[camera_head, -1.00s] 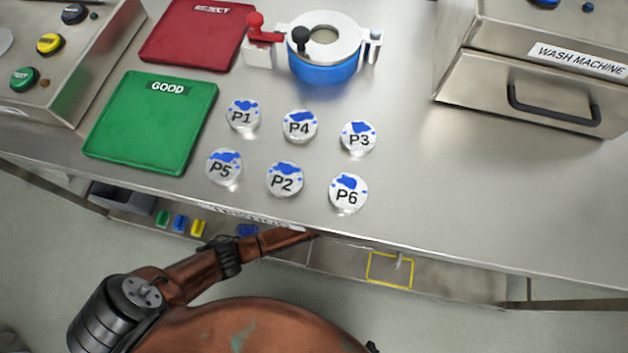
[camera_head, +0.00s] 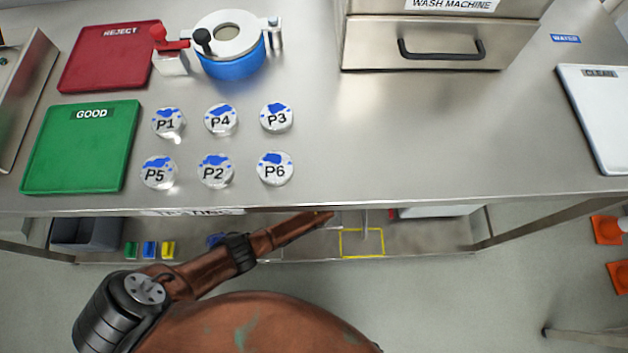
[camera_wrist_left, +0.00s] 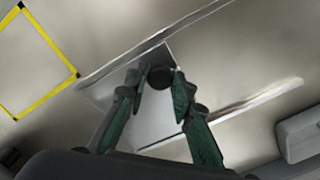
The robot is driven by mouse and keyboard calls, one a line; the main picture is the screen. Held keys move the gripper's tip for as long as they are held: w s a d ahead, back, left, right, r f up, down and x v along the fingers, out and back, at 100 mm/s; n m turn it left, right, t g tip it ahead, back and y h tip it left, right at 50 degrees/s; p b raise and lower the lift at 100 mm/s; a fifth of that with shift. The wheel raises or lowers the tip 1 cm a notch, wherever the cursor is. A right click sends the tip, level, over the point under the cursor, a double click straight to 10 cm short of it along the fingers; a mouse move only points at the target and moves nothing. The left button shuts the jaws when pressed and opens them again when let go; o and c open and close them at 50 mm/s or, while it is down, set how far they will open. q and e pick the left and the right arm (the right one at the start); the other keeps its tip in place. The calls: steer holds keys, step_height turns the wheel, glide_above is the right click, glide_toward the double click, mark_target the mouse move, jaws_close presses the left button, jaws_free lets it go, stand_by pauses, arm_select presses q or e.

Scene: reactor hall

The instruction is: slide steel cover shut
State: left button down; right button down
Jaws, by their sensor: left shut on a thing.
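My left arm reaches under the front edge of the steel bench in the head view, and the bench top hides its gripper there. In the left wrist view my left gripper (camera_wrist_left: 157,80) is shut on a small dark round knob (camera_wrist_left: 160,74). The knob sits on a pale steel cover (camera_wrist_left: 152,122) lying between two thin rails, the upper rail (camera_wrist_left: 130,52) and the lower rail (camera_wrist_left: 245,104). The gripper's fingers hide part of the cover. I cannot tell how much of an opening it covers. My right gripper is in neither view.
A yellow-outlined square (camera_head: 362,256) lies on the lower shelf; its outline also shows in the wrist view (camera_wrist_left: 58,45). A grey bin (camera_head: 85,235) and several small coloured blocks are on the shelf's left. Labelled pucks (camera_head: 215,171) and a green tray (camera_head: 82,150) stand on the bench (camera_head: 420,140).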

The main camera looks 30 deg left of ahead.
arm_select(q)
steer(key=shift+w+d, duration=0.1)
steer(key=shift+d, duration=0.1)
steer(key=c, duration=1.7)
jaws_free()
steer(key=shift+o, duration=0.2)
steer(key=shift+r, duration=0.1)
step_height(320, 180, up, 12)
